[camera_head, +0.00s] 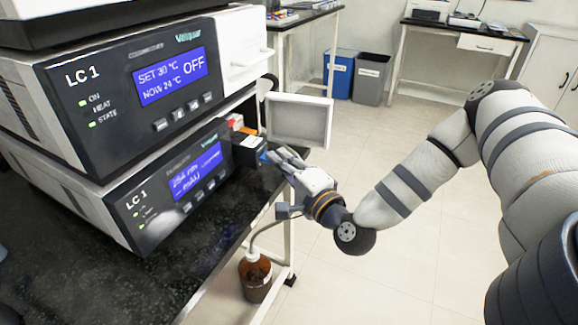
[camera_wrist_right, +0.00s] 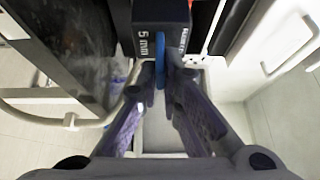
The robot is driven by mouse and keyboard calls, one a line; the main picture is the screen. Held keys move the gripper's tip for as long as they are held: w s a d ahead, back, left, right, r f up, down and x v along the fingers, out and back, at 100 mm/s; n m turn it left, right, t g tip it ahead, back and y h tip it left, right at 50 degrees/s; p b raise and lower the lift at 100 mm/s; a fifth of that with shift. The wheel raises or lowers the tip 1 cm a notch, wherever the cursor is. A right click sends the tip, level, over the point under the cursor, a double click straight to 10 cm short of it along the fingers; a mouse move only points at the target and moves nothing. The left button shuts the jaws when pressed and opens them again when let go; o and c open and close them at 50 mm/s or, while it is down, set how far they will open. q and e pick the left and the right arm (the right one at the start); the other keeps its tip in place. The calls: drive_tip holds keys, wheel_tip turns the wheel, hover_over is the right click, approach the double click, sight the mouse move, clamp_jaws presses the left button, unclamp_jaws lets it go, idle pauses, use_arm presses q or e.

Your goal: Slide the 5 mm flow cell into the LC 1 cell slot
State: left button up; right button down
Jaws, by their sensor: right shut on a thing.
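The 5 mm flow cell (camera_wrist_right: 150,22) is a black block with white "5 mm" lettering and a blue tab on its near end. It also shows in the head view (camera_head: 248,150), at the right end of the lower LC 1 unit (camera_head: 165,190). My right gripper (camera_head: 272,158) points left toward that unit. Its fingers are shut on the cell's blue tab, as the right wrist view shows (camera_wrist_right: 161,85). The cell slot itself is hidden, and I cannot tell how far the cell is inside it. My left gripper is not in view.
An open white door panel (camera_head: 300,122) stands just behind my right gripper. The upper LC 1 unit (camera_head: 120,90) sits above the lower one on a dark bench (camera_head: 215,245). A brown bottle (camera_head: 255,278) with a tube stands below the bench edge.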

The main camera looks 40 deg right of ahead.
sight(241, 151)
drive_tip(key=shift+w+a+b, duration=0.55)
drive_tip(key=shift+w+a, duration=0.1)
drive_tip(key=shift+w, duration=0.95)
drive_tip(key=shift+w+a+b, duration=0.5)
drive_tip(key=shift+w+a, duration=0.15)
drive_tip(key=shift+w, duration=0.9)
drive_tip(key=shift+w+a+b, duration=0.55)
drive_tip(key=shift+w+a, duration=0.1)
drive_tip(key=shift+w, duration=0.95)
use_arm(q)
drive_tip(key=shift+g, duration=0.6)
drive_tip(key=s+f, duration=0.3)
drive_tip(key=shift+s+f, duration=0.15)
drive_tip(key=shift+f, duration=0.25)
use_arm(e)
drive_tip(key=c, duration=1.7)
unclamp_jaws()
drive_tip(key=shift+f, duration=0.1)
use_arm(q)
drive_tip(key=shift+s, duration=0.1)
use_arm(e)
drive_tip(key=s, duration=0.4)
drive_tip(key=s+a, duration=0.1)
drive_tip(key=s, duration=0.7)
drive_tip(key=shift+a+f, duration=0.2)
drive_tip(key=shift+a, duration=0.1)
